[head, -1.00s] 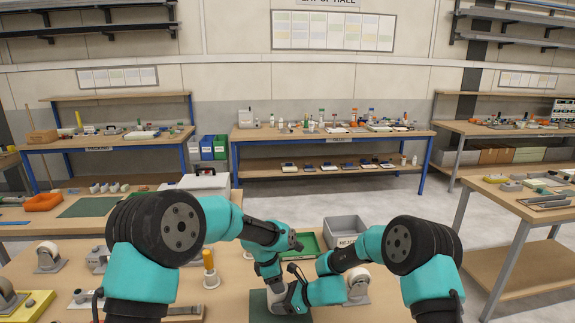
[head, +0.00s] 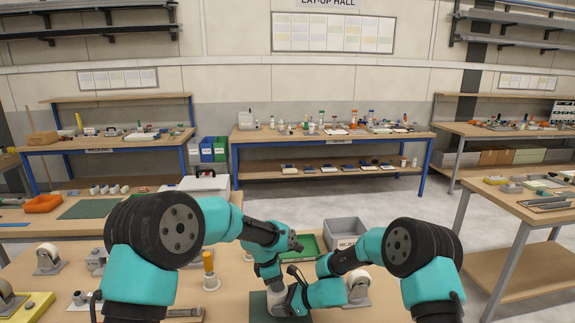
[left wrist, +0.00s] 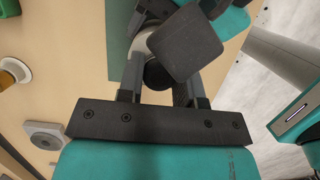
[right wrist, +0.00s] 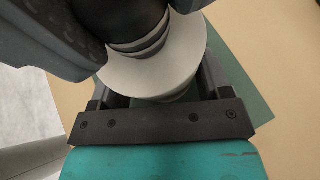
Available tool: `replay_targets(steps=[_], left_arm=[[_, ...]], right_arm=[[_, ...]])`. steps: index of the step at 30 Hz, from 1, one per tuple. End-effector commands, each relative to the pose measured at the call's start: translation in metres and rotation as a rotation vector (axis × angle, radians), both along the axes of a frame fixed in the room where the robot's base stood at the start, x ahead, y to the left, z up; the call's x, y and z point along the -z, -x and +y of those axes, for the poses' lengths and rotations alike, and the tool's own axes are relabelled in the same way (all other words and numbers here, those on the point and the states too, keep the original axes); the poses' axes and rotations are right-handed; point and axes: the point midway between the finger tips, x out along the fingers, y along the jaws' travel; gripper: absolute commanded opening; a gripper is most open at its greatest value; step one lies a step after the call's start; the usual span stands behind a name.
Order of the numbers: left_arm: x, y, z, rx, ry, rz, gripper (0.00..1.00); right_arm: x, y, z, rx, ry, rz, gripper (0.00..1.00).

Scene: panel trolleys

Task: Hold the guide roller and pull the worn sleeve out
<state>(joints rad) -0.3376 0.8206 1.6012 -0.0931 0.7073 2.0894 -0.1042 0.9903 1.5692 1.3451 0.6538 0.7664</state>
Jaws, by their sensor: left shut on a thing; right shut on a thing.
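The pale guide roller (right wrist: 155,75) fills the space between the fingers of my right gripper (right wrist: 160,85), which is shut on it. A dark round sleeve (right wrist: 118,18) with grey bands comes out of the roller's face. In the left wrist view, my left gripper (left wrist: 158,85) is shut on the dark sleeve (left wrist: 158,74); a dark block of my right gripper covers part of it. In the head view both grippers meet above a green mat (head: 258,306), and only a pale bit of the roller (head: 276,303) shows. How far the sleeve sticks out is partly hidden.
A grey bin (head: 345,232) and a green tray (head: 310,245) stand behind the grippers. A second roller on a stand (head: 358,288) is close on the right. An orange-topped post (head: 209,270) stands left. The bench front right is clear.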

Motion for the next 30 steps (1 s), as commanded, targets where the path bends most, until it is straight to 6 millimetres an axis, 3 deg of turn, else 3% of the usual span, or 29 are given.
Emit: replay_targets(steps=[21, 30], left_arm=[[-0.028, 0.000, 0.000, 0.000, 0.001, -0.002, 0.01], [-0.031, 0.000, 0.000, 0.000, 0.000, -0.001, 0.01]], right_arm=[[0.000, 0.000, 0.000, 0.000, -0.001, 0.000, 0.43], [0.000, 0.000, 0.000, 0.000, -0.001, 0.000, 0.43]])
